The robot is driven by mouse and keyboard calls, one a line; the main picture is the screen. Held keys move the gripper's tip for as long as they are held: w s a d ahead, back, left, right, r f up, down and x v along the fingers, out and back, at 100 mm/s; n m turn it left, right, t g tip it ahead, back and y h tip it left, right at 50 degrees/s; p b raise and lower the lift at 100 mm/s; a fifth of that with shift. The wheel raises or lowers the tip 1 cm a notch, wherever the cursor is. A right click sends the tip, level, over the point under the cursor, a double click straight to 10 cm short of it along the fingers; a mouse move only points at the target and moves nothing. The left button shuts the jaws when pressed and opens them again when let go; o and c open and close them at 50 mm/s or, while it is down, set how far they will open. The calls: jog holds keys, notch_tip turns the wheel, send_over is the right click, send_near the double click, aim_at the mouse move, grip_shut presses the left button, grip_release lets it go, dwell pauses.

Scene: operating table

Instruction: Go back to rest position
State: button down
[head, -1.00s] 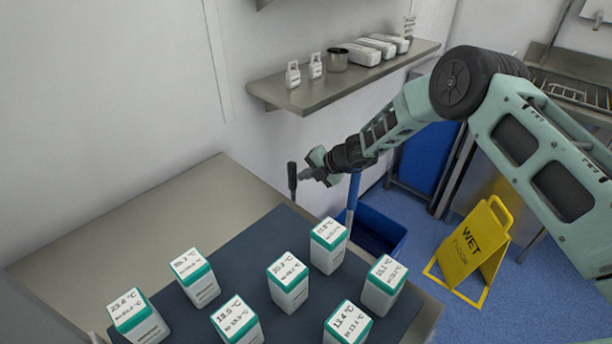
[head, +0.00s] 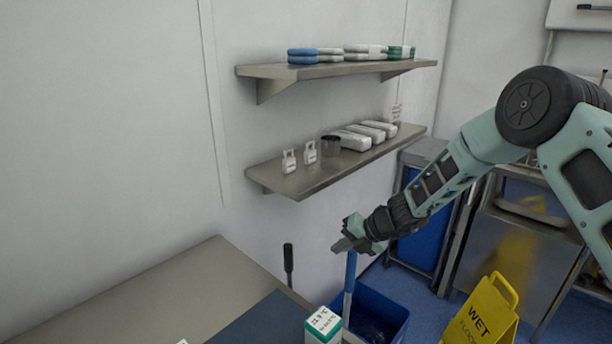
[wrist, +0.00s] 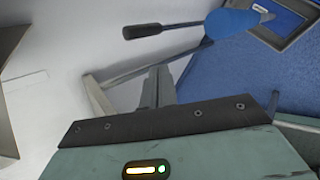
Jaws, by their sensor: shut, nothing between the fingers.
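My gripper (head: 343,245) hangs in the air at the end of my arm, in the middle right of the head view. Its fingers (wrist: 158,88) show together and empty in the wrist view. It is beyond the right edge of the steel table and below the lower wall shelf. A blue-handled tool (head: 349,283) stands in a blue bin (head: 385,312) just below my gripper. I cannot tell whether the gripper touches it.
A white and teal box (head: 322,325) stands on the dark mat (head: 262,322) on the steel table (head: 150,290). A lower shelf (head: 310,180) and an upper shelf (head: 340,70) hold supplies. A yellow wet-floor sign (head: 487,312) stands on the blue floor at right.

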jog(key=s+d+r+m+h, duration=0.3)
jog(key=s+d+r+m, duration=0.3)
jog(key=s+m, duration=0.5)
jog(key=s+d+r+m+g+h, duration=0.15)
jog(key=s+d+r+m, duration=0.25)
jog(key=s+d+m, duration=0.6)
jog(key=s+d+r+m+h, duration=0.45)
jog(key=s+m, duration=0.35)
jog(key=m, duration=0.6)
jog(key=s+a+r+n+g+p, duration=0.1)
jog(key=s+a+r+n, duration=0.1)
jog(key=s+a+n, duration=0.2)
jog(key=s+a+r+n+g+y+p, duration=0.1)
jog(key=s+a+r+n+p, duration=0.1)
jog(key=s+a, duration=0.7)
jog(key=a+r+n, duration=0.1)
jog(key=a+n, duration=0.1)
jog(key=a, duration=0.2)
jog(key=shift+s+a+r+n+y, duration=0.15)
jog(key=shift+a+r+n+y, duration=0.1)
jog(key=shift+r+n+y, duration=0.1)
jog(key=shift+f+g, duration=0.1)
jog(key=shift+g, duration=0.15)
